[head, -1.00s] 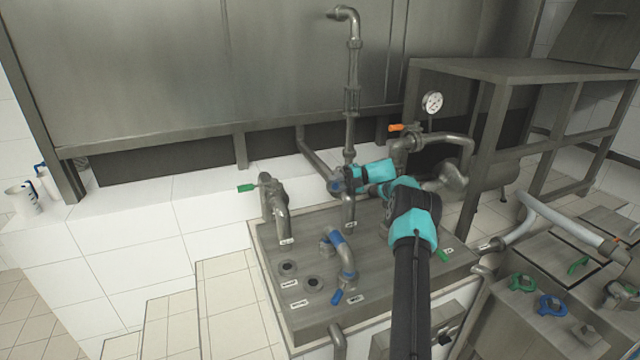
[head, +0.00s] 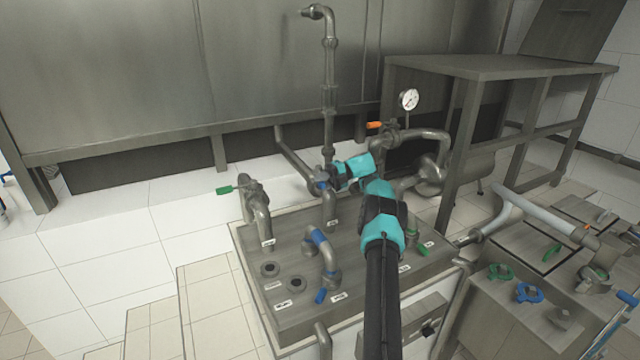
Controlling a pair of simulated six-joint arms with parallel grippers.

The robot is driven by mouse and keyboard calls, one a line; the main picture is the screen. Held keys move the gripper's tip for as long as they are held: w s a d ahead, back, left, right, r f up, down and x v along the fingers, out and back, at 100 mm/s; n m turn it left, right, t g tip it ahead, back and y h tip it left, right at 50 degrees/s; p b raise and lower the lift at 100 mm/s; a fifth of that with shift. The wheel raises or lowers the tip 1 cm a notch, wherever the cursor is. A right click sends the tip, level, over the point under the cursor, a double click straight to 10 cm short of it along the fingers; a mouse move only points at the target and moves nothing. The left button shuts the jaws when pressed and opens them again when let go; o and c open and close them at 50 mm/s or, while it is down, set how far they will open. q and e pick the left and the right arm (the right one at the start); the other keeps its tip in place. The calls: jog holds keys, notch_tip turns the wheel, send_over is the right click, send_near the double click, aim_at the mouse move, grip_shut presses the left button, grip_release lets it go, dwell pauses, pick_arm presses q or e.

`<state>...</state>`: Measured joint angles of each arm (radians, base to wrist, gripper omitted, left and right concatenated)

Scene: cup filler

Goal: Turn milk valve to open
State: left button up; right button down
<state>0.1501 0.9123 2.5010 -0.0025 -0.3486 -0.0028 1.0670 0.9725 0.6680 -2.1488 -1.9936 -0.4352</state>
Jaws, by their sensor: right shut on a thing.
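My right gripper (head: 328,182) comes in from the lower right and is shut at the middle vertical pipe. It closes on a small blue valve handle (head: 321,184) on that pipe, and its fingers partly hide the handle. The grey vertical pipe (head: 328,135) rises from the metal counter behind the gripper. The labels are too small to read, so I cannot tell by name which valve is for milk. My left gripper is not in view.
A pipe with a green lever (head: 224,190) stands to the left. A curved pipe with a blue lever (head: 321,296) is in front. An orange lever (head: 374,125) and a pressure gauge (head: 409,100) are behind.

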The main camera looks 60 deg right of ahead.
jog(key=c, duration=0.9)
grip_release()
jog(key=shift+o, duration=0.2)
